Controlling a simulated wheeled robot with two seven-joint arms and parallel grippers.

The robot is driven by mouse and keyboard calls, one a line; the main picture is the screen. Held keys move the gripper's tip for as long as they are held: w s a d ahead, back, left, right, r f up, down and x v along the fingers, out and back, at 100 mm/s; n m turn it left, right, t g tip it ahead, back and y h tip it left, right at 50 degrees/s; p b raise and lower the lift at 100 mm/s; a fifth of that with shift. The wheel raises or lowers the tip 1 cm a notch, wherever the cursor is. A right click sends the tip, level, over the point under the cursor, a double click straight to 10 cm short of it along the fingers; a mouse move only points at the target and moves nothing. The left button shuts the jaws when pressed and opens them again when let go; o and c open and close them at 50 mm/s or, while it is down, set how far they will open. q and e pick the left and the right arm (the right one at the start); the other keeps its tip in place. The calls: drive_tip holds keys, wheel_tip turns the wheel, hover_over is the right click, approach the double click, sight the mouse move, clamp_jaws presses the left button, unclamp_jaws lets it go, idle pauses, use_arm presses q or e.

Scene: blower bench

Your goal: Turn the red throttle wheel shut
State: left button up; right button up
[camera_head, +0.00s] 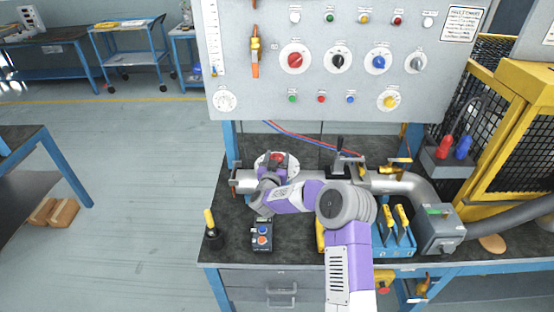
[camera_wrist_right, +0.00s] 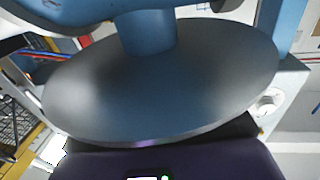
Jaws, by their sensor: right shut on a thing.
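The red throttle wheel (camera_head: 279,157) is on the pipe assembly at the back left of the bench, and only part of its red top shows. My right gripper (camera_head: 270,169) reaches it from the front and is shut on it. The purple wrist and hand hide the fingertips and much of the wheel. In the right wrist view, a large dark blue-grey disc on a stem fills the middle and hides the fingers; I cannot tell what it is. My left gripper is not in view.
A silver pipe (camera_head: 385,183) runs right along the bench, with a black lever (camera_head: 340,145) above it. A button box (camera_head: 262,236) and a yellow-handled tool (camera_head: 210,220) stand at the front left. A control panel (camera_head: 325,95) rises behind. A yellow cage (camera_head: 510,130) stands right.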

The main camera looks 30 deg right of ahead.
drive_tip(key=shift+r+m+g+h+p, duration=0.1)
drive_tip(key=shift+m+g+h+p, duration=0.4)
drive_tip(key=shift+m+g+h, duration=1.95)
drive_tip(key=shift+g, duration=0.55)
drive_tip(key=o, duration=1.1)
drive_tip(key=shift+d, duration=0.1)
drive_tip(key=shift+c, duration=0.2)
drive_tip(key=p+v, duration=0.1)
drive_tip(key=v, duration=0.6)
drive_tip(key=shift+s+a, duration=0.2)
drive_tip(key=shift+a, duration=0.05)
